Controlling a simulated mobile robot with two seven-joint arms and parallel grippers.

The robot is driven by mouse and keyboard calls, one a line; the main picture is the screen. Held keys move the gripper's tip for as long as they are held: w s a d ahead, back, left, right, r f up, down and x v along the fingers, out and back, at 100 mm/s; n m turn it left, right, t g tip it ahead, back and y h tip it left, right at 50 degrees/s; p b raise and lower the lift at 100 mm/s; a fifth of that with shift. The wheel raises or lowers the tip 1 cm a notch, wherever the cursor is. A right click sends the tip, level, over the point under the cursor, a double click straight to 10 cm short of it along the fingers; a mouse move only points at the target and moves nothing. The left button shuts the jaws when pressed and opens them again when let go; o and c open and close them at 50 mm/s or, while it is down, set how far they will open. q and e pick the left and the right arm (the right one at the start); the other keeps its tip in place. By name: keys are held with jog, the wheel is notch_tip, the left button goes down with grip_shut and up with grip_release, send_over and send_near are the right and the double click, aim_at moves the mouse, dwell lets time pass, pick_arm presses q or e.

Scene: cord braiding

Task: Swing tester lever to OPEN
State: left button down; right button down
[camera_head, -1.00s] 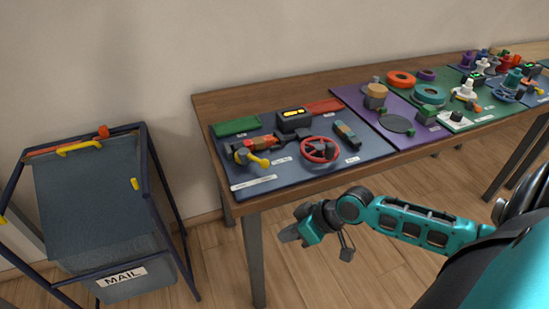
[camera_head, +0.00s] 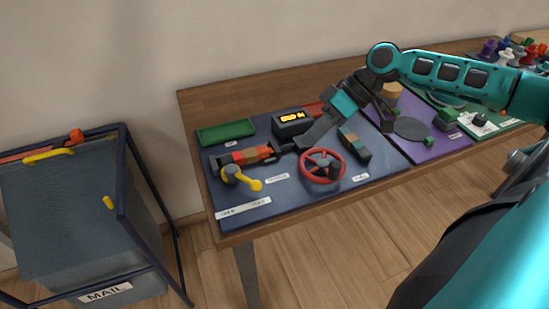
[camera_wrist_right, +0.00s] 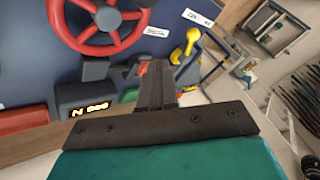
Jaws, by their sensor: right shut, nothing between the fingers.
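The tester lever (camera_head: 256,185) is a small yellow handle on a dark round hub at the front left of the blue mat (camera_head: 300,198). It points to the right and slightly toward the mat's front edge. A white label strip (camera_head: 243,208) lies in front of it, its print too small to read surely. The lever also shows in the right wrist view (camera_wrist_right: 191,42), beyond the fingertips. My right gripper (camera_head: 300,144) is shut and empty, above the mat behind and right of the lever, and apart from it. Its closed fingers show in the wrist view (camera_wrist_right: 156,80). My left gripper is out of view.
A red handwheel (camera_head: 322,166) stands right of the lever. An orange and red piece (camera_head: 247,157) lies behind it. A display box (camera_head: 292,122) and green tray (camera_head: 226,132) are at the back. A mail bin (camera_head: 105,291) stands left of the table.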

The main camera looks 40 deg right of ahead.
aim_at(241, 177)
jog(key=b+x, duration=0.1)
jog(key=x, duration=0.9)
jog(key=shift+a+b, duration=0.1)
jog(key=shift+b, duration=0.2)
jog(key=shift+s+a+r, duration=0.15)
jog(key=shift+s+a, duration=0.05)
jog(key=shift+a, duration=0.35)
jog(key=shift+s+a+r, duration=0.15)
jog(key=shift+a+r, duration=0.05)
jog(key=shift+a, duration=0.4)
jog(key=shift+s+a+r+p, duration=0.1)
jog(key=shift+s+a+p, duration=0.15)
jog(key=shift+a, duration=0.45)
jog(key=shift+w, duration=0.1)
